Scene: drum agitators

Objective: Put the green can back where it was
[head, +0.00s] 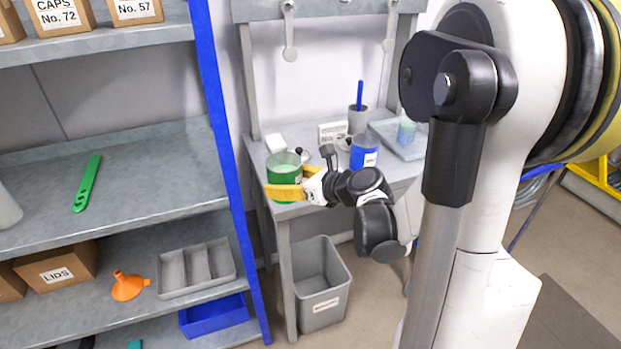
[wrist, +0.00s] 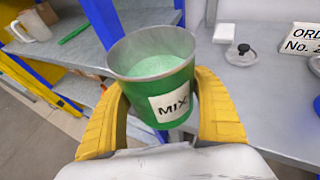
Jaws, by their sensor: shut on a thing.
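The green can (head: 285,166) is open at the top and has a white MIX label. In the wrist view the can (wrist: 155,85) is upright, with pale green contents inside. My gripper (head: 293,190) has its yellow fingers around the can's two sides; in the wrist view the gripper (wrist: 165,110) is shut on it. The can is at the left front of the grey bench (head: 305,212). I cannot tell whether its base touches the bench top; the fingers hide its lower part.
A blue can (head: 364,153), a grey cup with a blue stick (head: 357,120) and a tray (head: 400,140) stand on the bench to the right. A shelf unit with a blue post (head: 226,150) is close on the left. A grey bin (head: 318,290) stands below.

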